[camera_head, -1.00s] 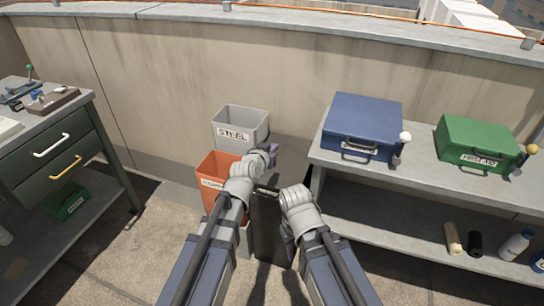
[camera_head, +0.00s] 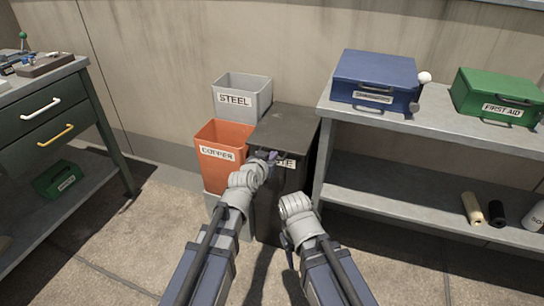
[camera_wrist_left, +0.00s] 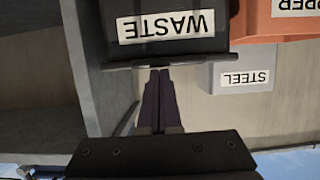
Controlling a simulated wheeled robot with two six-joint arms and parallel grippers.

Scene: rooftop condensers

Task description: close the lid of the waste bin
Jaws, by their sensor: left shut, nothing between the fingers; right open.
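The waste bin (camera_head: 280,205) is dark and stands upright between the copper bin and the shelf bench. Its dark lid (camera_head: 288,124) lies flat across the top in the head view; in the left wrist view the lid's front edge (camera_wrist_left: 120,66) runs along the bin's rim above the WASTE label (camera_wrist_left: 166,26), with no clear gap. My left gripper (camera_head: 268,156) is shut and empty at the lid's front edge, partly covering the label; whether it touches is unclear. Its fingers (camera_wrist_left: 158,100) show in the wrist view. My right gripper (camera_head: 287,242) is open, low in front of the bin.
The orange copper bin (camera_head: 222,170) and grey steel bin (camera_head: 243,101) stand close on the left. The shelf bench (camera_head: 420,195) with a blue case (camera_head: 375,82) and green first aid box (camera_head: 497,97) is close on the right. A drawer bench (camera_head: 60,125) stands far left.

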